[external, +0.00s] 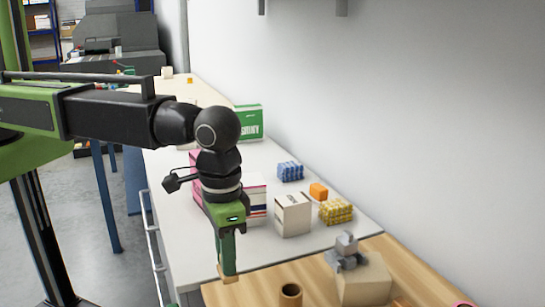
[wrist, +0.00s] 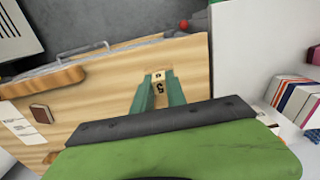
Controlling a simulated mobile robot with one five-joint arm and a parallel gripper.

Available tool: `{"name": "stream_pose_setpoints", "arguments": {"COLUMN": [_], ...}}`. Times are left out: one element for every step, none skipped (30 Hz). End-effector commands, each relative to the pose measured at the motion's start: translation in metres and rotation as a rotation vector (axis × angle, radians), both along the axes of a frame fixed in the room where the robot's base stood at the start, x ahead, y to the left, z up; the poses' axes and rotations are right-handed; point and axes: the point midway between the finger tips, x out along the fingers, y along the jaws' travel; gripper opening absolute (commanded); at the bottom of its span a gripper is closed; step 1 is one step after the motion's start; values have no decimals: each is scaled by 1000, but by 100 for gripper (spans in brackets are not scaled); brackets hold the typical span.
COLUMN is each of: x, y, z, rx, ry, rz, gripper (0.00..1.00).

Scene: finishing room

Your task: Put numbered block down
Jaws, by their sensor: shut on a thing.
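The numbered block (wrist: 159,87) is a small light-wood block with dark digits on its faces. My gripper (wrist: 158,79) has two green fingers shut on it, one on each side. In the external view my gripper (external: 227,270) points straight down, with the block (external: 229,280) showing as a pale wooden piece at the fingertips. It is by the left end of the wooden tabletop (external: 255,290). The tabletop fills much of the wrist view (wrist: 100,88) beneath the block. I cannot tell whether the block touches it.
A brown cup (external: 291,294) and a cardboard box (external: 365,283) with a grey object on top stand on the wooden table. The white counter (external: 265,160) behind holds cartons and colored blocks. The wrist view shows a small brown item (wrist: 40,113), a wooden piece (wrist: 45,82) and bare wood.

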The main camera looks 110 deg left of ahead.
Motion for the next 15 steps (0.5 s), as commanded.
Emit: {"name": "stream_pose_setpoints", "arguments": {"x": [-1, -2, -2, -2, -1, 1, 2, 5, 9, 12, 16, 20, 24, 27, 31], "y": [-5, -6, -7, -7, -6, -4, -1, 4, 12, 19, 26, 37, 44, 51, 61], "z": [-1, -1, -1, -1, -1, -4, -7, -12, -19, -24, -30, -37, -42, -47, -53], "rx": [0, 0, 0, 0, 0, 0, 0, 0, 0, 0, 0, 0, 0, 0, 0], "ry": [0, 0, 0, 0, 0, 0, 0, 0, 0, 0, 0, 0, 0, 0, 0], "rz": [-5, -7, -7, -8, -7, -6, -6, -5, -5, -4, -3, -4, -3, -3, -4], "gripper": [0, 0, 0, 0, 0, 0, 0, 0, 0, 0, 0, 0, 0, 0, 0]}}
